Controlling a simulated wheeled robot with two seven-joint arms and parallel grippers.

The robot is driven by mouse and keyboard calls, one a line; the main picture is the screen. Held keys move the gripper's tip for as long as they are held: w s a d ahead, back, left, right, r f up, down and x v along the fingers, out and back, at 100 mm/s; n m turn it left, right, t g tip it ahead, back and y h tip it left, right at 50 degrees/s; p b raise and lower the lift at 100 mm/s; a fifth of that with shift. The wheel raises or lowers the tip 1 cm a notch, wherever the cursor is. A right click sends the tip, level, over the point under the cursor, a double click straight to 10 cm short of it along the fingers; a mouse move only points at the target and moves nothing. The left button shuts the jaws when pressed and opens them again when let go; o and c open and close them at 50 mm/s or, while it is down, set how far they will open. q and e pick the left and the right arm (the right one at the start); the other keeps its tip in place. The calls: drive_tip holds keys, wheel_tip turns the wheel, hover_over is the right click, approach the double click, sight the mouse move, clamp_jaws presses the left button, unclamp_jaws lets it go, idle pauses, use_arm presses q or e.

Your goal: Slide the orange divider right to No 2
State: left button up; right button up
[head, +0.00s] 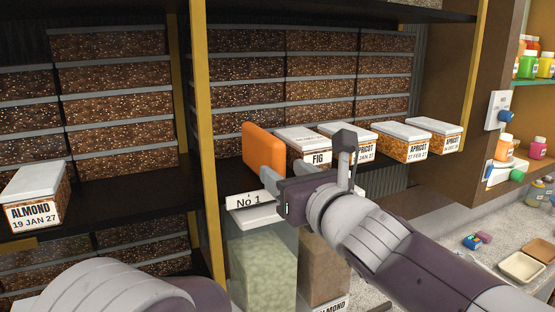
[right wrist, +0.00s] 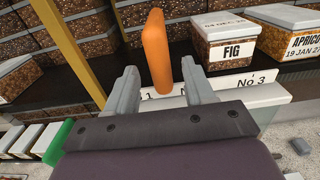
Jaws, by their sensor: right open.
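The orange divider (head: 264,148) stands upright on the dark shelf, left of the FIG box (head: 318,145), near the No 1 label (head: 248,202). In the right wrist view the divider (right wrist: 157,50) shows between the two fingers of my right gripper (right wrist: 159,80), with a gap on each side. My right gripper (head: 271,180) is open at the shelf's front edge, just in front of the divider. The No 3 label (right wrist: 238,80) shows in the right wrist view, to the divider's right; No 2 is not readable, and my right finger covers part of the label strip. My left gripper is not in view.
Apricot boxes (head: 403,142) stand right of FIG. A yellow post (head: 207,150) rises left of the divider, with an ALMOND box (head: 37,195) beyond it. Shelf between divider and FIG box looks narrow. Clear bins (head: 262,265) sit below the shelf edge.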

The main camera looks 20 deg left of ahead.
sight(284, 168)
drive_tip(key=x, duration=0.2)
drive_tip(key=shift+w+a+r+p, duration=0.1)
drive_tip(key=shift+a+r+p, duration=0.1)
drive_tip(key=shift+a+p, duration=0.15)
drive_tip(key=shift+w+a+f, duration=0.15)
drive_tip(key=shift+w+a, duration=0.05)
drive_tip(key=shift+w, duration=0.2)
drive_tip(key=shift+c, duration=0.3)
clamp_jaws()
drive_tip(key=shift+w+d+p, duration=0.1)
drive_tip(key=shift+w+p, duration=0.05)
drive_tip(key=shift+p, duration=0.2)
drive_tip(key=w+d+p, duration=0.2)
drive_tip(key=w, duration=0.1)
drive_tip(key=shift+d, duration=0.35)
drive_tip(key=shift+o, duration=0.3)
unclamp_jaws()
